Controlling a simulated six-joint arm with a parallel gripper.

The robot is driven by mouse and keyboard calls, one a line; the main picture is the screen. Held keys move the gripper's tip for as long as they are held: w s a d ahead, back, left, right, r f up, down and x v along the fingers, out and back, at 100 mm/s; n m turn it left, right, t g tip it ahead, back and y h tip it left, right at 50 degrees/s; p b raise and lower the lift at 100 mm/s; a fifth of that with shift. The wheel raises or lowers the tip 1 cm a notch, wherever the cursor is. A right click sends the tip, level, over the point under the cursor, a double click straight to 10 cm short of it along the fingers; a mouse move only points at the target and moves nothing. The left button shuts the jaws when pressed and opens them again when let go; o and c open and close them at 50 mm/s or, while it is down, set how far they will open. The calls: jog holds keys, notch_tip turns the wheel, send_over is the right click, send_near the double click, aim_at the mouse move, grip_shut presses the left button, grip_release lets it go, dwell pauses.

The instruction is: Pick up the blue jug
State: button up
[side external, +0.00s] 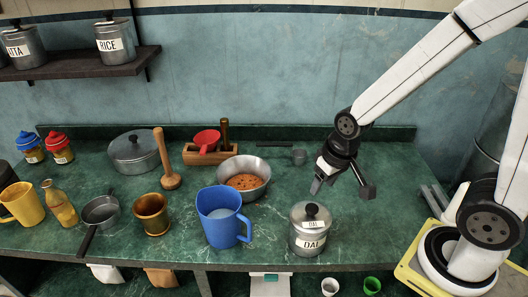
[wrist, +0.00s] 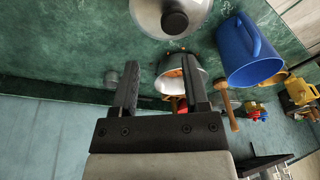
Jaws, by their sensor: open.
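The blue jug (side external: 222,218) stands upright on the green counter, near its front edge, with its handle on the right. It holds something pale. In the wrist view the blue jug (wrist: 247,52) shows at the upper right, off to the side of the fingers. My gripper (side external: 342,188) is open and empty above the counter, to the right of the jug and a little behind it, beyond the metal DAL canister. Its two fingers also show in the wrist view (wrist: 160,82), apart with nothing between them close by.
The DAL canister (side external: 310,230) stands between my gripper and the jug's right side. A metal bowl of orange food (side external: 258,168) is just behind the jug. A brass mortar (side external: 152,214) is left of it. Bare counter lies right of the canister (side external: 385,220).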

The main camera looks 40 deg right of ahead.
aim_at(251, 229)
jog(key=w+a+m, duration=0.1)
jog(key=m, duration=0.1)
jog(key=w+a+f+m+y, duration=0.1)
jog(key=a+m, duration=0.1)
jog(key=w+a+f+m+g, duration=0.1)
jog(key=w+m, duration=0.1)
jog(key=m, duration=0.1)
jog(key=shift+a, duration=0.2)
jog(key=w+a+f+m+g+y, duration=0.1)
jog(key=w+a+f+m+y, duration=0.2)
jog(key=w+a+m, duration=0.2)
jog(key=a+m, duration=0.2)
jog(key=m, duration=0.2)
jog(key=shift+f, duration=0.1)
jog(key=shift+x, duration=1.15)
jog(key=shift+x, duration=2.6)
jog(key=shift+s, duration=0.1)
